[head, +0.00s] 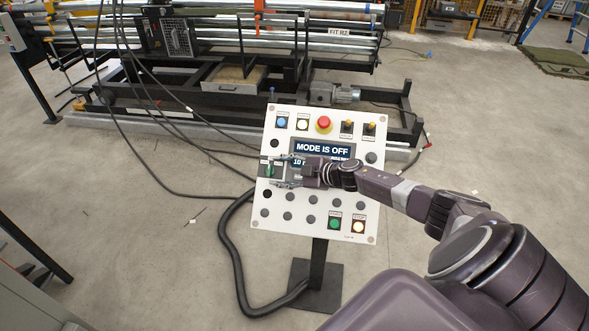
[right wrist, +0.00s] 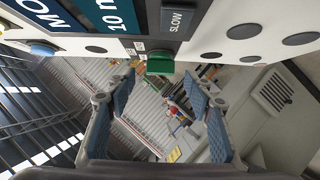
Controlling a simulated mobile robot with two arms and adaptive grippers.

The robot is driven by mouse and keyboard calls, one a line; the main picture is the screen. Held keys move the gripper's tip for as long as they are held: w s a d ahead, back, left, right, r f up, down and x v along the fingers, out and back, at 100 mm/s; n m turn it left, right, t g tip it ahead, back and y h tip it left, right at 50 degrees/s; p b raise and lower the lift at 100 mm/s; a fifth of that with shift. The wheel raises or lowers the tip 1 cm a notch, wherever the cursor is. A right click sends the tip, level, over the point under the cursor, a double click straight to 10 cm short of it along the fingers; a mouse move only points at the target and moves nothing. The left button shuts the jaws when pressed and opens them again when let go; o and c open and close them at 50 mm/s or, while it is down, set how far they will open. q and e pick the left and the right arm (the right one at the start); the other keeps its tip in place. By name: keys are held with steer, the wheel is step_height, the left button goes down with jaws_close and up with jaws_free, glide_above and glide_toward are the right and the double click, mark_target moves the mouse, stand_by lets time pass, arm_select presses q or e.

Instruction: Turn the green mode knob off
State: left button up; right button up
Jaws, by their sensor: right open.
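The green mode knob (head: 268,169) is at the left edge of the white control panel (head: 318,222). In the right wrist view the green knob (right wrist: 160,63) shows at the top centre, beside a dark label reading SLOW. The panel's screen (head: 322,149) reads MODE IS OFF, with its second line partly covered by my gripper. My right gripper (head: 273,171) is open in front of the panel, its fingers above and below the knob's height. In the right wrist view the fingers stand apart on both sides of the knob, and I cannot tell whether they touch it. My left gripper is out of view.
A red emergency button (head: 323,124) and several other buttons sit on the panel. A green button (head: 334,224) is low on the panel. Thick black cable (head: 233,255) runs on the floor beside the stand. A long roller machine (head: 235,85) stands behind.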

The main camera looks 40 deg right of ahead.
steer(key=v, duration=0.7)
stand_by(0.5)
